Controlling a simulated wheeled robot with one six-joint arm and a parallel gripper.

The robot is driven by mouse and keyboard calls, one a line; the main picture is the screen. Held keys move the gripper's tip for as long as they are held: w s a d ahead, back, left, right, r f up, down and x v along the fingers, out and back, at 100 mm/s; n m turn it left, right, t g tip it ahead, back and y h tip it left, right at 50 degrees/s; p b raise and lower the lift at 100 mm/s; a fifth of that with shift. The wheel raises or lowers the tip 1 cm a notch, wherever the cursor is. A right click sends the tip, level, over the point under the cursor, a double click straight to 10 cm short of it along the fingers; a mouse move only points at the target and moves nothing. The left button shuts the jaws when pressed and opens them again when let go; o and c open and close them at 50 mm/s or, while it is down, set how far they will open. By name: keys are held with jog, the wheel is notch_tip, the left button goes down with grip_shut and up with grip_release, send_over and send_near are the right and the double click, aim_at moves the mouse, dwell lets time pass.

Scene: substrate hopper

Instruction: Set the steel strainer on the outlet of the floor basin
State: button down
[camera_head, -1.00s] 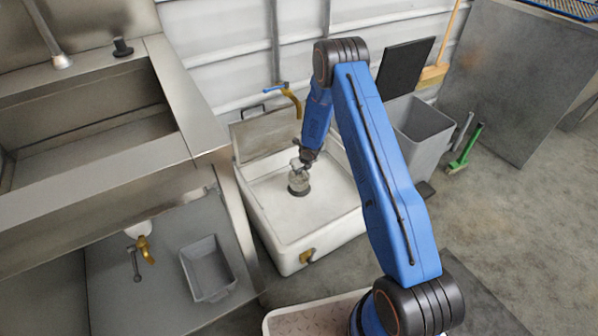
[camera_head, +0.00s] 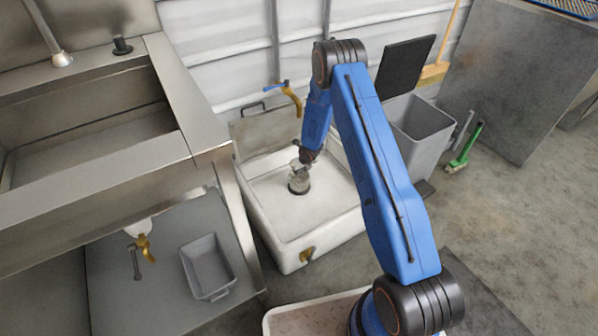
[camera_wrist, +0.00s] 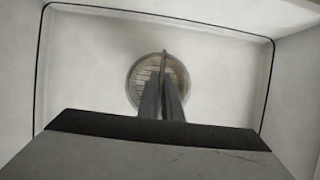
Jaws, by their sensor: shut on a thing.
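The white floor basin (camera_head: 270,217) stands on the floor in the middle of the head view. The steel strainer (camera_head: 299,179) is inside it, over a dark ring near the basin's middle. In the wrist view the strainer (camera_wrist: 140,75) is a round slotted disc with a thin upright grip. My gripper (camera_head: 304,163) reaches down into the basin from above. In the wrist view my gripper's fingers (camera_wrist: 163,100) are closed on the strainer's grip. The outlet is hidden under the strainer, and I cannot tell whether the strainer touches it.
A brass tap (camera_head: 291,96) is on the wall behind the basin. A steel sink (camera_head: 150,160) stands close on the left, with a grey tub (camera_head: 207,267) below it. A grey bin (camera_head: 420,130) and green brush (camera_head: 465,150) are on the right.

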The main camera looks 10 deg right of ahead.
jog(key=shift+f, duration=0.2)
jog(key=shift+f, duration=0.35)
dwell(0.4)
jog(key=c, duration=1.9)
grip_release()
jog(key=shift+o, duration=0.2)
